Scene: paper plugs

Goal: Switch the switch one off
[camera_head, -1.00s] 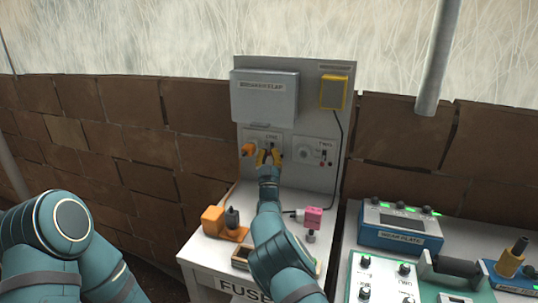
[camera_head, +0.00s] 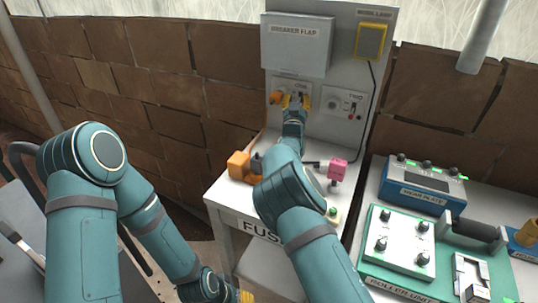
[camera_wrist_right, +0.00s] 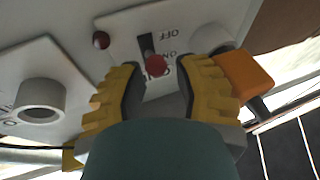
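Switch one is on a white plate (camera_head: 304,86) under the breaker flap in the head view. In the right wrist view its red knob (camera_wrist_right: 155,65) is at the ON end of a dark slot, with OFF printed at the far end. My right gripper (camera_wrist_right: 158,75) is open, its yellow fingers on either side of the knob with a gap visible. In the head view the right gripper (camera_head: 296,101) covers most of this switch. My left gripper (camera_head: 243,296) is low at the bottom edge, mostly cut off, so its opening is unclear.
An orange plug (camera_head: 277,97) sits beside switch one. An orange block (camera_head: 239,165) and a pink plug (camera_head: 337,170) are on the fuse table. Blue and green devices fill the right table.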

